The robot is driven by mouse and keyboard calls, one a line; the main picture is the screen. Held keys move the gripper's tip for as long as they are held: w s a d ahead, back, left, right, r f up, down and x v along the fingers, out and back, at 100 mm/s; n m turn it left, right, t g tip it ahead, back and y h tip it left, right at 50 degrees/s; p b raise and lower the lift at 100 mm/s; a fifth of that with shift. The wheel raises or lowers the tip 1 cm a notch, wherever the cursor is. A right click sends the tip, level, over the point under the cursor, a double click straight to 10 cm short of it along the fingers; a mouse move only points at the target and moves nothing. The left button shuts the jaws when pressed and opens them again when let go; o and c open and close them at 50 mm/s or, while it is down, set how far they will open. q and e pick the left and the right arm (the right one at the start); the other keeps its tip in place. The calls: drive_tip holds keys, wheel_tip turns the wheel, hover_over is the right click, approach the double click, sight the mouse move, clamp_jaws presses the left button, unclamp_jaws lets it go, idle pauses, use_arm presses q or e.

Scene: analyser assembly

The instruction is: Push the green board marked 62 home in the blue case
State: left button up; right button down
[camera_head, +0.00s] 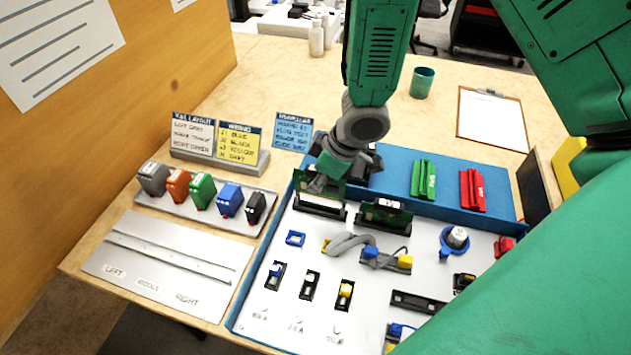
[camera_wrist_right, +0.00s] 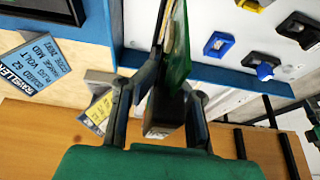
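In the head view my right gripper (camera_head: 333,172) is at the upper part of a green board (camera_head: 325,190). The board stands upright over a black slot (camera_head: 320,208) at the back of the blue case (camera_head: 262,270). In the right wrist view the gripper's fingers (camera_wrist_right: 160,95) lie on either side of the green board (camera_wrist_right: 181,50) and look shut on it; the far fingertip is partly hidden. How deep the board sits is hidden, and I cannot read its number. A second green board (camera_head: 385,213) stands in the neighbouring slot. My left gripper is not in view.
A green part (camera_head: 424,180) and a red part (camera_head: 472,190) sit on the case's blue back strip. Grey cable (camera_head: 350,242) and plugs lie on the white panel. A rack of coloured modules (camera_head: 203,195) and sign cards (camera_head: 240,145) stand left. A clipboard (camera_head: 493,118) lies behind.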

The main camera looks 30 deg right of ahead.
sight(317, 196)
drive_tip(key=shift+d+p, duration=0.1)
drive_tip(key=shift+p, duration=0.2)
idle(0.5)
drive_tip(key=shift+f, duration=0.2)
idle(0.4)
drive_tip(key=shift+f+b, duration=1.5)
drive_tip(key=shift+f, duration=0.7)
drive_tip(key=shift+f, duration=0.4)
drive_tip(key=c, duration=1.3)
unclamp_jaws()
drive_tip(key=shift+s, duration=0.1)
drive_tip(key=shift+r+p, duration=3.55)
